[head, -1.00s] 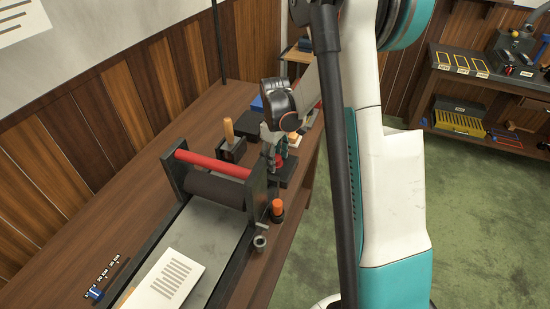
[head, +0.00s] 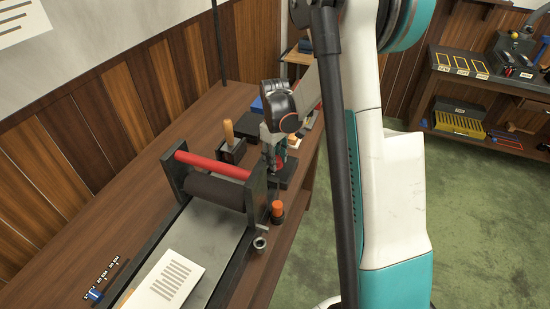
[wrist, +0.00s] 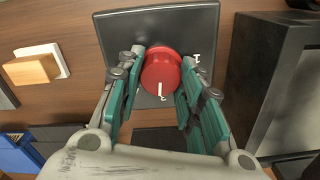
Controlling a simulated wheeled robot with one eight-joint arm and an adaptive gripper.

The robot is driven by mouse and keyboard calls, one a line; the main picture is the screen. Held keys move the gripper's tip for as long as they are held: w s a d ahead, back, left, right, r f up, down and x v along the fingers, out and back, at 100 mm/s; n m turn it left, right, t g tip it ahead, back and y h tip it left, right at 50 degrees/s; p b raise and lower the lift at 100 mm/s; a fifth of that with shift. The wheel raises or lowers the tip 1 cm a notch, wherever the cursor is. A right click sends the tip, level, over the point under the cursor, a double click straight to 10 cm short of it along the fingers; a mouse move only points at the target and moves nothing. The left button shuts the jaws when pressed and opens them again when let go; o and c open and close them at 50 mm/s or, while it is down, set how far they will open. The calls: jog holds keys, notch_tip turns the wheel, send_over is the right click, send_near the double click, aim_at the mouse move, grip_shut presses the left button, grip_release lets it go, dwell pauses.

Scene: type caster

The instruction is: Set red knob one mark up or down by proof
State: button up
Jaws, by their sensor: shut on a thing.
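The red knob (wrist: 161,70) is round with a white pointer line on its near edge. It sits on a dark plate (wrist: 115,30) on the bench. The pointer is toward the bottom of the wrist view, by a white mark that looks like a 2; another small white mark is at the knob's upper right. My gripper (wrist: 163,58) is shut on the knob, one teal-padded finger on each side. In the head view my gripper (head: 273,163) is down at the plate and mostly hides the knob. The proof, a white printed sheet (head: 165,281), lies on the press bed.
The press (head: 220,188), with a red bar and dark roller, stands close to my gripper. An orange-topped cylinder (head: 277,209) and a metal ring (head: 260,243) are near its right side. A wooden-handled tool (head: 229,132) and a blue box (wrist: 20,152) are also nearby.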

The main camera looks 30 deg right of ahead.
jog(key=m, duration=0.4)
jog(key=shift+d+m+b, duration=0.1)
jog(key=shift+m+b, duration=0.2)
jog(key=shift+m, duration=1.8)
jog(key=o, duration=1.1)
jog(key=shift+c, duration=0.2)
notch_tip(320, 180, up, 12)
